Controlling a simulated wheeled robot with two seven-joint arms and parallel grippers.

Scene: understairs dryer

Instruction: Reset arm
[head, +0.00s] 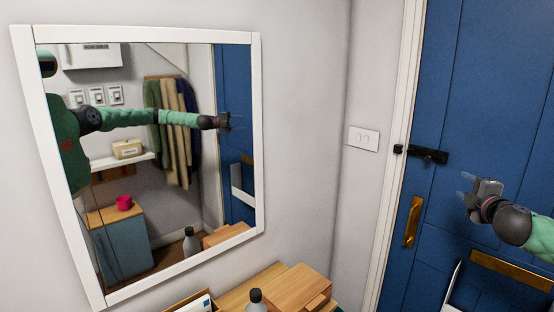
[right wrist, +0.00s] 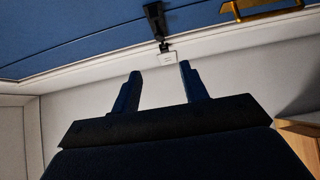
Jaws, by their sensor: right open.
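My right gripper (head: 470,190) is raised at the right of the head view, in front of the blue door (head: 450,90). In the right wrist view its two fingers (right wrist: 158,92) stand apart with nothing between them. The black door latch (head: 427,154) and the brass door handle (head: 413,222) are to the left of the gripper in the head view. The latch also shows above the fingers in the right wrist view (right wrist: 155,20). My left gripper is in neither view directly.
A white-framed mirror (head: 258,140) hangs on the left wall and reflects my arm. Below are a wooden box (head: 297,285) and a grey bottle (head: 256,300). A white switch plate (head: 364,138) is beside the door frame. A brass letter plate (head: 510,270) is low on the door.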

